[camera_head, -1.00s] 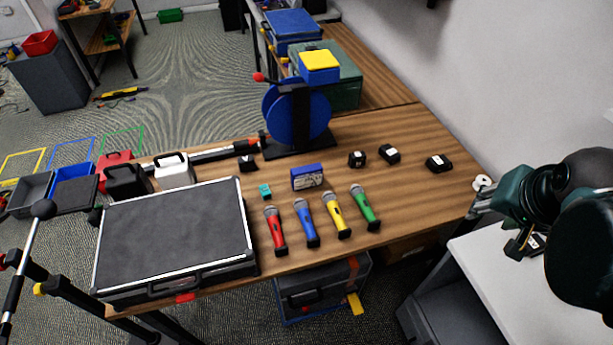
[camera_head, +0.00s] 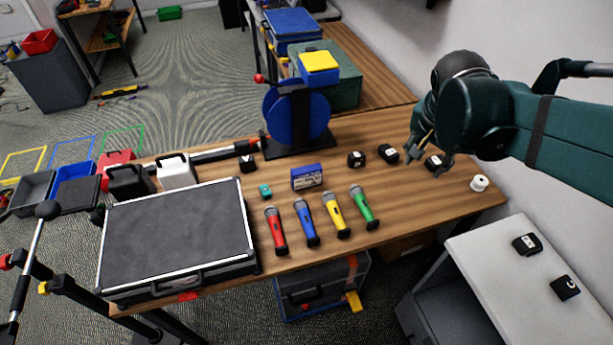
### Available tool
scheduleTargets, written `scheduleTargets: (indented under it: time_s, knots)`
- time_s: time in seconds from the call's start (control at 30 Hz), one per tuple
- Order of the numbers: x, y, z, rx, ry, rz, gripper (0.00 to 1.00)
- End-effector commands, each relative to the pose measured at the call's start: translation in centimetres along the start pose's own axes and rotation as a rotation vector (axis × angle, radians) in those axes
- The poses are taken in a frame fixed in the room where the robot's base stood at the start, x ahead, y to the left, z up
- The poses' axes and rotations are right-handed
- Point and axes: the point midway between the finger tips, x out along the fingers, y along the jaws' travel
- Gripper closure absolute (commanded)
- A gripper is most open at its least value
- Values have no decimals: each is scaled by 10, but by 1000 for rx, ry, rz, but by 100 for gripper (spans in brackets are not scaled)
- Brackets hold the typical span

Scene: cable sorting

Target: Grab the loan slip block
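A blue block with a white printed front (camera_head: 307,177) lies on the wooden table, behind the microphones. My gripper (camera_head: 427,160) hangs over the table's right part, fingers pointing down and apart, with nothing seen held. It is well to the right of the blue block. A black block with a white mark (camera_head: 433,162) shows by the fingers; whether they touch it is unclear.
Red, blue, yellow and green microphones (camera_head: 335,215) lie in front of the blue block. A large black case (camera_head: 178,240) fills the table's left. A blue cable reel (camera_head: 292,117) stands behind. More black blocks (camera_head: 388,153) and a white spool (camera_head: 479,183) lie right.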

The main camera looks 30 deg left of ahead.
Motion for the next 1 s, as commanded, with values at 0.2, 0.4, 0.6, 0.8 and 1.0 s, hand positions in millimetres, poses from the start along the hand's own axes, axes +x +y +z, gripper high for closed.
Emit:
scheduleTargets:
  time_s: [0.2, 0.4, 0.6, 0.8, 1.0]
  knots:
    - [14, -48, 4, 43, -15, 29, 62]
    - [28, -90, 14, 90, -22, 60, 62]
    - [44, -133, 27, 136, -22, 91, 62]
    - [61, -175, 46, 181, -16, 122, 62]
    - [80, -216, 70, 229, -5, 153, 62]
